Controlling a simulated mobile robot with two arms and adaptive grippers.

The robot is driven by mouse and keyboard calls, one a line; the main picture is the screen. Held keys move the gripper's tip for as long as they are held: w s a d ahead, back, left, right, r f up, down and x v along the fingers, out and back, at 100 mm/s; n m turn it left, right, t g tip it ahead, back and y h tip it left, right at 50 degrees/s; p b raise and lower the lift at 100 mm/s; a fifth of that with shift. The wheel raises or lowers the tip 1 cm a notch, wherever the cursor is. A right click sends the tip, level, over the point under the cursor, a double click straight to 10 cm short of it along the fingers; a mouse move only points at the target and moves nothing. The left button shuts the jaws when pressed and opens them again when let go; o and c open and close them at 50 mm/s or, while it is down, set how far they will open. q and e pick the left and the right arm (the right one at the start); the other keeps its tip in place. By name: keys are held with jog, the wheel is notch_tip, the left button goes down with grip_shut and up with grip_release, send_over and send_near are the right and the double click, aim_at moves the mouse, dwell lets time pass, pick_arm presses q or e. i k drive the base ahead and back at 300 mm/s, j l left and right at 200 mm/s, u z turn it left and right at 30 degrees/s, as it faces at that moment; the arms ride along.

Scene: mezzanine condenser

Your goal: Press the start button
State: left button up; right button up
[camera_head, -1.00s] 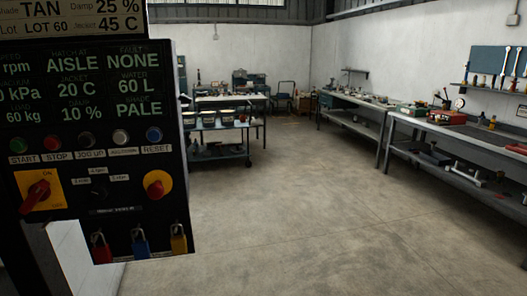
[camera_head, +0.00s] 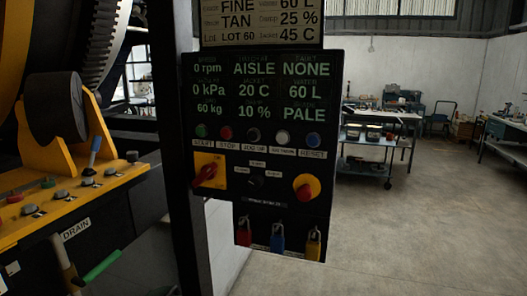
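The start button is a small green button (camera_head: 201,131) at the left end of a button row on a black control panel (camera_head: 318,180). Its label sits below it. To its right are the red stop button (camera_head: 226,133), a black button (camera_head: 253,135), a white button (camera_head: 282,137) and the blue reset button (camera_head: 313,140). The display above reads 0 rpm, 0 kPa, 60 kg, hatch at AISLE, fault NONE. Neither of my grippers shows in the head view.
A yellow machine deck (camera_head: 110,192) with levers and knobs stands left of the panel. Red, blue and yellow padlocks (camera_head: 277,237) hang below the panel. A wheeled cart (camera_head: 365,160) and benches stand behind. The floor (camera_head: 420,230) at right is clear.

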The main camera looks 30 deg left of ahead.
aim_at(200, 131)
jog(key=u, duration=1.4)
